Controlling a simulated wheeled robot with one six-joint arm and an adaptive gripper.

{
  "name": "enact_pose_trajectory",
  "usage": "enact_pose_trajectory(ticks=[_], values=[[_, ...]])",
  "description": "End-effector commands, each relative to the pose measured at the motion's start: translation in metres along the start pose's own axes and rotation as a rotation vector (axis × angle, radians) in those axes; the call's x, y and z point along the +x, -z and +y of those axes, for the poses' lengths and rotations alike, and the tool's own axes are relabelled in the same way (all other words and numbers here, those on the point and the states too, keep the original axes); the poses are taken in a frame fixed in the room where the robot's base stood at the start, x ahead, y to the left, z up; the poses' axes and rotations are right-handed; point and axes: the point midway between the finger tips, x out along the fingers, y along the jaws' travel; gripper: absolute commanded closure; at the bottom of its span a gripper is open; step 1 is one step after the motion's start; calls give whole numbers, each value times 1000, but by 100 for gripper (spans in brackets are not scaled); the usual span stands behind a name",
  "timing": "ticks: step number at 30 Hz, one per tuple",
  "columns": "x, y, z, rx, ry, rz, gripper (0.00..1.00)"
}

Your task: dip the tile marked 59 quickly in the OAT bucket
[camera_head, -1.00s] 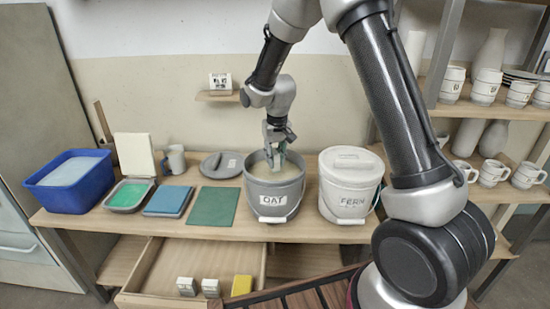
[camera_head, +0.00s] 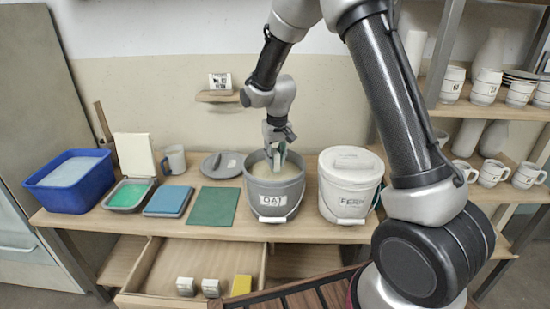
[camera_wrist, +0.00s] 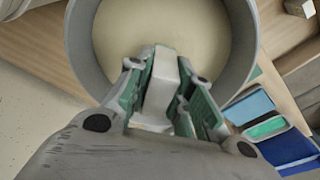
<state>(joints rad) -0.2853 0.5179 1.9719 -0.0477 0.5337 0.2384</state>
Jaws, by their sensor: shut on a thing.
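The grey OAT bucket (camera_head: 272,208) stands open on the bench, holding pale cream glaze; its rim (camera_wrist: 82,50) and glaze (camera_wrist: 115,30) also show in the wrist view. My gripper (camera_head: 277,152) points down into the bucket's mouth from above. In the wrist view its green-padded fingers (camera_wrist: 163,95) are shut on a white tile (camera_wrist: 162,82), whose far end is over the glaze. I cannot tell whether the tile touches the glaze. No number on it is visible.
The lidded white FERN bucket (camera_head: 350,190) stands close on the right. The OAT lid (camera_head: 222,164), a mug (camera_head: 174,159), a green mat (camera_head: 214,206), a blue pad (camera_head: 168,201), a green tray (camera_head: 129,195) and a blue tub (camera_head: 70,180) are left. A drawer (camera_head: 160,280) is open below.

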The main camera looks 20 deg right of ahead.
Motion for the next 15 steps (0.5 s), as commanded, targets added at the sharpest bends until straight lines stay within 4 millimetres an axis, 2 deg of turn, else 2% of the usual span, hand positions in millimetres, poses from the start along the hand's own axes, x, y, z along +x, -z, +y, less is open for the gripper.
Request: enact_pose_trajectory(ticks=[5, 15], values=[[-12, 2, 0, 0, 0, 3, 100], [-57, 8, 0, 0, 1, 3, 100]])
